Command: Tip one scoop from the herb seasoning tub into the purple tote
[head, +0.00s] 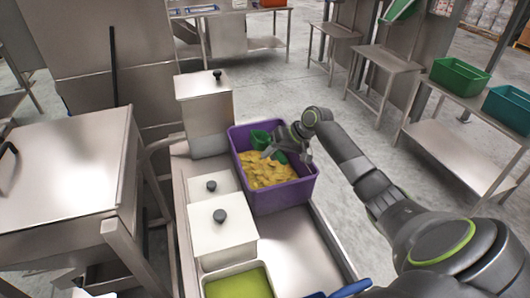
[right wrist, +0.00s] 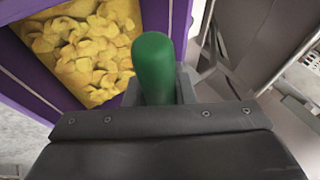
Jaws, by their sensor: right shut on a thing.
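The purple tote (head: 285,197) stands on the metal bench and holds yellow chip-like pieces (head: 262,172); its wall also shows in the right wrist view (right wrist: 28,98). My right gripper (head: 278,150) is over the tote, shut on the handle of a green scoop (head: 260,138). The green handle (right wrist: 153,68) rises from the jaws in the right wrist view. What the scoop's bowl holds cannot be made out. An open tub of yellow-green seasoning (head: 238,284) sits at the near end of the bench, cut by the bottom edge. My left gripper is not in view.
A blue object (head: 350,289) lies near the bottom edge. Bare bench (head: 300,245) shows in front of the tote.

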